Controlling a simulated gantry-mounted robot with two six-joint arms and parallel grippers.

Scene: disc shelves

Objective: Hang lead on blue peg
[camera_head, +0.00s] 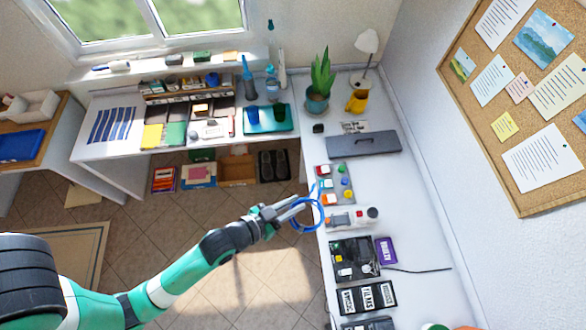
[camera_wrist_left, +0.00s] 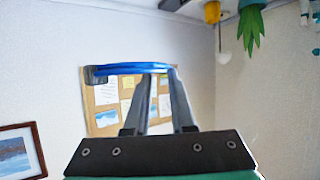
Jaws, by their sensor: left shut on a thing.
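The lead (camera_head: 322,218) is a blue loop, held by my left gripper (camera_head: 297,208). It hangs in the air by the left edge of the right-hand desk. In the left wrist view, the lead (camera_wrist_left: 135,67) crosses the two fingertips as a blue band, with a dark end at its left. A small blue peg-like thing (camera_head: 270,25) is on the back wall, right of the window and far above the gripper; it is too small to make out fully. My right gripper is not in view.
The right-hand desk holds a tray of coloured blocks (camera_head: 345,182), a grey case (camera_head: 363,144), a black tray (camera_head: 350,262) and a purple box (camera_head: 386,251). A potted plant (camera_head: 318,100) and white lamp (camera_head: 367,42) stand in the corner. The floor under the arm is clear.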

